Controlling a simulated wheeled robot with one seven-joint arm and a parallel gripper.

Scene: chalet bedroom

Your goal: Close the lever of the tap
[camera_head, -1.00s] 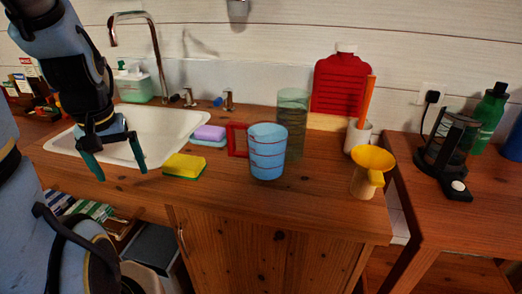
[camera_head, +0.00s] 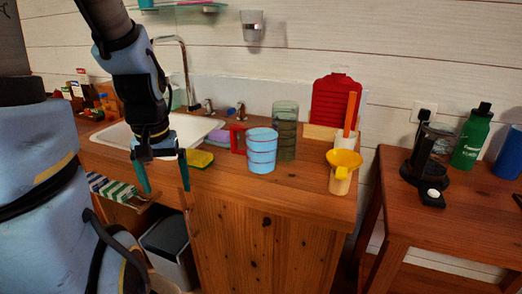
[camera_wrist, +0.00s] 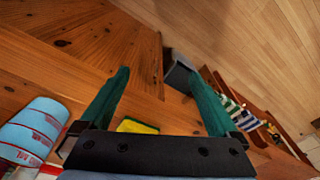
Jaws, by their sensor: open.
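The tap has a tall curved metal spout (camera_head: 184,62) behind the white sink (camera_head: 108,137), partly hidden by my arm. Two small tap handles stand at the sink's back right: one (camera_head: 209,106) nearer the spout and one with a blue mark (camera_head: 240,111). Which way their levers are turned is too small to tell. My gripper (camera_head: 164,183) is open and empty, its green fingers pointing down near the counter's front edge, in front of the handles and well apart from them. In the wrist view my gripper (camera_wrist: 160,76) has nothing between its fingers; the tap is out of view.
A yellow sponge (camera_head: 199,159), a blue measuring cup (camera_head: 262,151) with a red handle and a green glass (camera_head: 285,130) stand on the counter right of the sink. A yellow funnel (camera_head: 344,160) is farther right. A grey bin (camera_head: 167,246) stands below.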

